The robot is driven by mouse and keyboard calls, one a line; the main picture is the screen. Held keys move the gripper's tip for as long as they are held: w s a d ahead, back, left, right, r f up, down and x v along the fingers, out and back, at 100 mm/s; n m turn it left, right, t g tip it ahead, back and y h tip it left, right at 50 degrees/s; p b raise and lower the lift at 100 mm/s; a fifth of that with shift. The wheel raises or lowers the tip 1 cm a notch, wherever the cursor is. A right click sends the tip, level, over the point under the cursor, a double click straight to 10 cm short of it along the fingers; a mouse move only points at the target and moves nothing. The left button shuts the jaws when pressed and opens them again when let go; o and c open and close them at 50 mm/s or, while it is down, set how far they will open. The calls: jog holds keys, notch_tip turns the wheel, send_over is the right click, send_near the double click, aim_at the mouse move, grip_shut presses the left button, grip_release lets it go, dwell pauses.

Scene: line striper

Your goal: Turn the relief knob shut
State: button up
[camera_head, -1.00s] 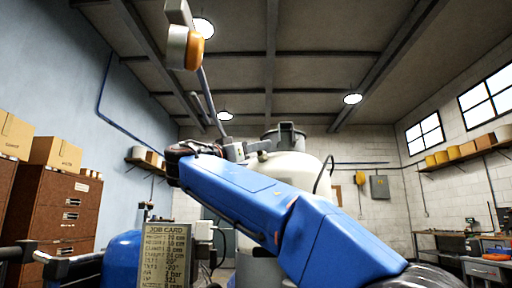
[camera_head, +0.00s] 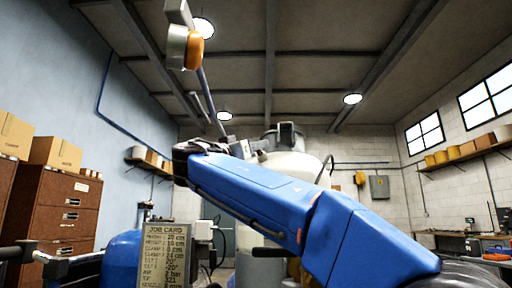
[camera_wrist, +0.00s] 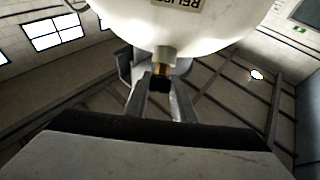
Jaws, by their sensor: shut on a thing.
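In the wrist view a small black relief knob (camera_wrist: 160,84) sits on a brass stem below a round white tank (camera_wrist: 190,20). An upside-down label on the tank (camera_wrist: 176,2) reads RELIEF, partly cut off. My gripper (camera_wrist: 161,80) has one grey finger on each side of the knob and is shut on it. The knob's turn angle cannot be read. In the head view the white tank (camera_head: 290,165) stands behind my blue arm; the knob is hidden there.
A job card (camera_head: 163,243) stands in front of a blue tank (camera_head: 121,258) at lower left. An orange lamp on a pole (camera_head: 194,50) rises over my arm. A drawer cabinet (camera_head: 60,205) stands left, a workbench (camera_head: 440,240) far right.

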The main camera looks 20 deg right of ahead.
jog(key=n+t+y, duration=0.2)
jog(key=n+y, duration=0.1)
jog(key=n+t+y, duration=0.3)
jog(key=n, duration=0.1)
jog(key=shift+s+d+n, duration=0.1)
jog(key=shift+n, duration=0.2)
jog(key=n+t+y, duration=0.1)
jog(key=n+y, duration=0.5)
jog(key=shift+t+y, duration=0.3)
jog(key=shift+t, duration=0.1)
jog(key=shift+n+g+y, duration=0.45)
jog(key=shift+n+y, duration=1.15)
jog(key=shift+n, duration=0.05)
jog(key=shift+n+g+y, duration=0.45)
jog(key=shift+n+y, duration=1.15)
jog(key=shift+n, duration=0.05)
jog(key=shift+n+g+y, duration=0.8)
jog(key=shift+n+y, duration=0.3)
jog(key=shift+n, duration=0.1)
jog(key=shift+n+g+y, duration=0.4)
jog(key=shift+n, duration=0.1)
jog(key=o, duration=1.1)
jog(key=shift+c, duration=0.2)
